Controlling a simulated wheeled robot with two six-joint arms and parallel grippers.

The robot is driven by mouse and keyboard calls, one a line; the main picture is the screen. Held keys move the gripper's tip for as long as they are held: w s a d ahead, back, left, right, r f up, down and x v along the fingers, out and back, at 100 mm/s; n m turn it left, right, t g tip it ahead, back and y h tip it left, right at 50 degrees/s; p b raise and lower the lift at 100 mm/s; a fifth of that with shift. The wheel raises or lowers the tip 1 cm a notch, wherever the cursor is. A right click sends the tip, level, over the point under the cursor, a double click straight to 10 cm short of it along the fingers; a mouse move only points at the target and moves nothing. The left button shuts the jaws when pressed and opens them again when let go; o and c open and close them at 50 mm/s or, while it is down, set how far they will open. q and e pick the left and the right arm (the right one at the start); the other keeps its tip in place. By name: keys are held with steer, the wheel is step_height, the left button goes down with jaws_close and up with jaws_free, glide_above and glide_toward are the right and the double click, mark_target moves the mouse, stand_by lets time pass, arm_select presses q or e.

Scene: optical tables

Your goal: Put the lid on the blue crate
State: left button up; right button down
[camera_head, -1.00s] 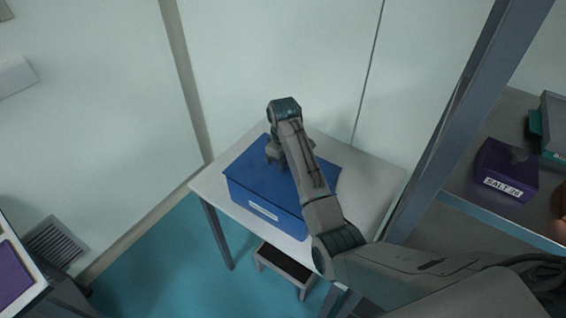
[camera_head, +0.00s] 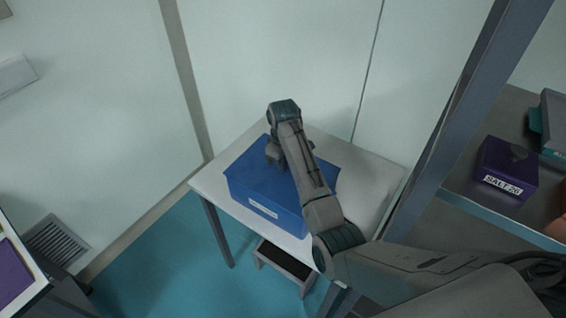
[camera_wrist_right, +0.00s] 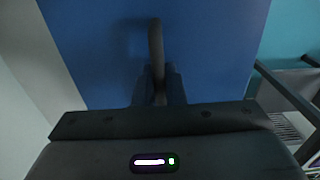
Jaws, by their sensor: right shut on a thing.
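The blue crate (camera_head: 262,207), with a white label on its front, stands on a small white table. The flat blue lid (camera_head: 250,170) lies over the crate's top, roughly lined up with it. I cannot tell whether it is fully seated. My right gripper (camera_head: 275,157) is over the lid, pointing down. In the right wrist view the lid (camera_wrist_right: 215,45) fills the middle, and my right gripper (camera_wrist_right: 157,88) is shut on its upright dark handle (camera_wrist_right: 156,45). My forearm hides part of the lid and the crate's right side. My left gripper is not in view.
The white table (camera_head: 370,175) has free room to the right of the crate. A wall stands close behind. A grey step stool (camera_head: 285,265) is below the table's front. A shelf post (camera_head: 460,110) and a purple box (camera_head: 507,168) labelled SALT 26 are at right.

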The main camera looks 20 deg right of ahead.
steer(key=shift+f, duration=0.2)
stand_by(0.5)
steer(key=c, duration=1.4)
jaws_free()
